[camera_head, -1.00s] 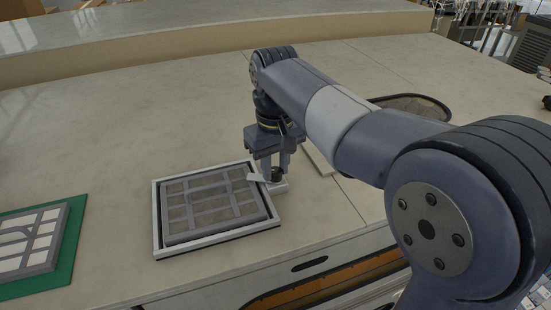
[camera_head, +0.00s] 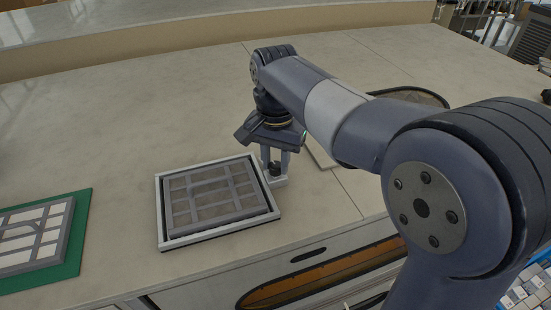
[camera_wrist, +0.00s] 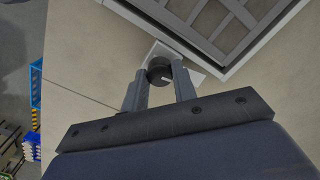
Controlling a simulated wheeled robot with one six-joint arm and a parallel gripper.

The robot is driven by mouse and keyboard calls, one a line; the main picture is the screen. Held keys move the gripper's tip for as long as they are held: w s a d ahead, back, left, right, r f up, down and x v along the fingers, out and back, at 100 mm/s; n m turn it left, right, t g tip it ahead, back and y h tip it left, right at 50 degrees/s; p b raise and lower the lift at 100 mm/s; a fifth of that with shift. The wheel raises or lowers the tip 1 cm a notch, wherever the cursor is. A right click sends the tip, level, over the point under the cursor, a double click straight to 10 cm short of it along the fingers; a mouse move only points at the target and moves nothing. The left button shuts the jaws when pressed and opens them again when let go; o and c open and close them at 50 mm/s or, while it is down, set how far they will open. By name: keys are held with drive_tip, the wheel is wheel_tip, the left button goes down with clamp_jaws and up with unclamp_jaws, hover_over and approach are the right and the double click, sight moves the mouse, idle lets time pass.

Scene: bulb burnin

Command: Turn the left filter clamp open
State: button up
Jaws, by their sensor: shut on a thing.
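One filter clamp shows, a dark round knob (camera_head: 275,168) on a small pale base (camera_head: 280,183), at the right side of the filter frame (camera_head: 162,215). I cannot tell from the pictures whether it is the left one. My gripper (camera_head: 274,172) points down and is shut on the knob, one finger on each side. In the wrist view the knob (camera_wrist: 160,71) sits between the fingertips, beside the frame's corner. No clamp arm shows over the filter (camera_head: 221,194); it lies flat inside the frame. The fingers partly hide the clamp.
Another filter (camera_head: 35,235) lies on a green mat (camera_head: 73,262) at the left. A dark-rimmed oval tray (camera_head: 410,94) and a pale flat piece (camera_head: 320,150) lie behind my arm. The worktop's front edge is near the frame. The worktop behind the frame is clear.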

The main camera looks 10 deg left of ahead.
sight(275, 165)
drive_tip(key=shift+m, duration=1)
drive_tip(key=o, duration=1)
drive_tip(key=shift+r, duration=0.1)
wheel_tip(275, 165, up, 11)
drive_tip(key=shift+f+b, duration=0.2)
drive_tip(key=shift+b, duration=0.2)
wheel_tip(275, 165, down, 11)
drive_tip(key=shift+r+p, duration=0.1)
drive_tip(key=shift+p, duration=0.3)
